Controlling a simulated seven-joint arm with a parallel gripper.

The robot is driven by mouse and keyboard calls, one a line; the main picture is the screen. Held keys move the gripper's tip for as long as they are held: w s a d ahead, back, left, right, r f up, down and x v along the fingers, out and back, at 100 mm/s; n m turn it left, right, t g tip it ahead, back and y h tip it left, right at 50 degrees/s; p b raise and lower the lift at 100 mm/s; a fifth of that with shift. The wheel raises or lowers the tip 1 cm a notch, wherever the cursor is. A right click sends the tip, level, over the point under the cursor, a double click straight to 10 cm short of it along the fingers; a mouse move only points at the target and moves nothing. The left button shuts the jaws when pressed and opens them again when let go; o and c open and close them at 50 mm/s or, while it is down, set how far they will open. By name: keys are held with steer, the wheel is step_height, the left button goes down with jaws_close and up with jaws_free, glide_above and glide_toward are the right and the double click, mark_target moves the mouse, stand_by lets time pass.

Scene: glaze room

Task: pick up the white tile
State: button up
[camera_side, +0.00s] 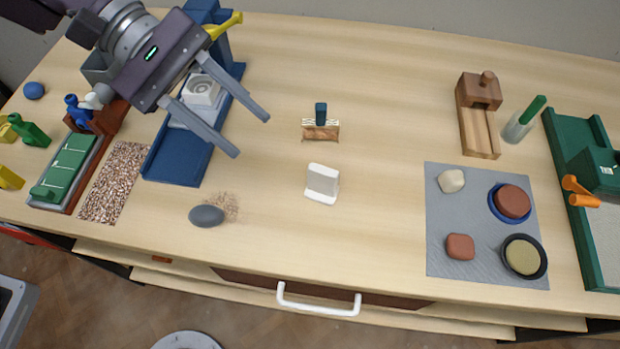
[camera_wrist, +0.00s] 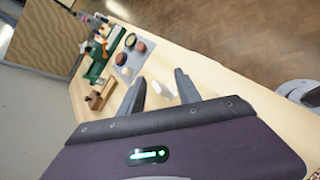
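A small white piece (camera_side: 322,183), which looks like the white tile, sits on the bare middle of the table. It has a paler beige face and raised white ends; I cannot tell whether it is one piece or a tile in a holder. My gripper (camera_side: 250,132) is open and empty, above the table to the upper left of the white piece and apart from it. In the wrist view, a white thing (camera_wrist: 162,91), likely the same piece, shows between the spread fingers (camera_wrist: 159,74), some way beyond them.
A blue press (camera_side: 178,160) holding a white block (camera_side: 202,90) stands under my gripper. A small wooden brush (camera_side: 321,127) lies behind the white piece, and a grey oval stone (camera_side: 206,216) to its left. A grey mat (camera_side: 440,215) with several round pieces is right.

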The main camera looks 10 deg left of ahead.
mark_target(337, 184)
steer(key=w+d+f+n+h, duration=0.1)
steer(key=d+f+n, duration=0.1)
steer(key=f, duration=0.2)
steer(key=w+d+f+n+h, duration=0.1)
steer(key=d+f+n, duration=0.1)
steer(key=f, duration=0.2)
steer(key=w+d+f+n+h, duration=0.1)
steer(key=w+d+f+n, duration=0.1)
steer(key=d+f+n, duration=0.1)
steer(key=shift+d+f, duration=0.1)
steer(key=shift+f, duration=0.8)
steer(key=x, duration=0.7)
steer(key=shift+s+f, duration=0.1)
jaws_close()
